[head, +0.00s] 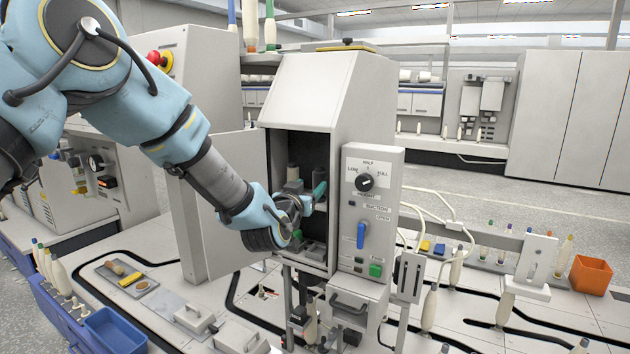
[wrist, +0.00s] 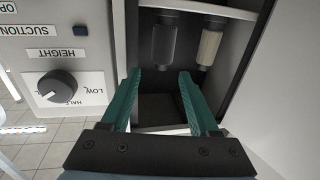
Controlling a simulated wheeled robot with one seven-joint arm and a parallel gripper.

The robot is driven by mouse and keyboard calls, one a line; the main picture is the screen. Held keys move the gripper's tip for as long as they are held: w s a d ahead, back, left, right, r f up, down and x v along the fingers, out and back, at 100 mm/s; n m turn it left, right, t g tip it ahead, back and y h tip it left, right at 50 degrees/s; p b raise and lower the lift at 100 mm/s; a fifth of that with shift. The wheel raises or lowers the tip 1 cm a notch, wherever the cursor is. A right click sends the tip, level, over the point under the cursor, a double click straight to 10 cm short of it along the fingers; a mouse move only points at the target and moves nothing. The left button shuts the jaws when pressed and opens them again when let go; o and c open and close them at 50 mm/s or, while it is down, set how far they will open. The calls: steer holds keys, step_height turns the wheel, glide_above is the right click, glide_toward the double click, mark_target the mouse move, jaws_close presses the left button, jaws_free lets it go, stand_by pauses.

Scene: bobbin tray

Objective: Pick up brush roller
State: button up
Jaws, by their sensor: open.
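Two rollers show inside the open cabinet in the wrist view: a dark grey roller (wrist: 165,42) and a beige roller (wrist: 209,47). I cannot tell for sure which is the brush roller. In the head view a greyish roller (head: 293,172) shows inside, partly hidden by my gripper. My gripper (head: 309,213) is at the cabinet opening. In the wrist view its green fingers (wrist: 160,76) are spread, with nothing between them. Both rollers lie beyond the fingertips, the dark one nearly in line with the gap and the beige one to the right.
The cabinet (head: 303,102) has a door (head: 217,200) standing open at its left. A control panel with a height knob (head: 365,182) is on its right. The wrist view shows a shelf edge (wrist: 197,9) by the rollers. An orange bin (head: 590,274) stands far right.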

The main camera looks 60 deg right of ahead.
mark_target(317, 177)
steer(key=x, duration=0.3)
steer(key=shift+p+x, duration=1.4)
steer(key=shift+x, duration=1.3)
steer(key=shift+w, duration=0.1)
jaws_close()
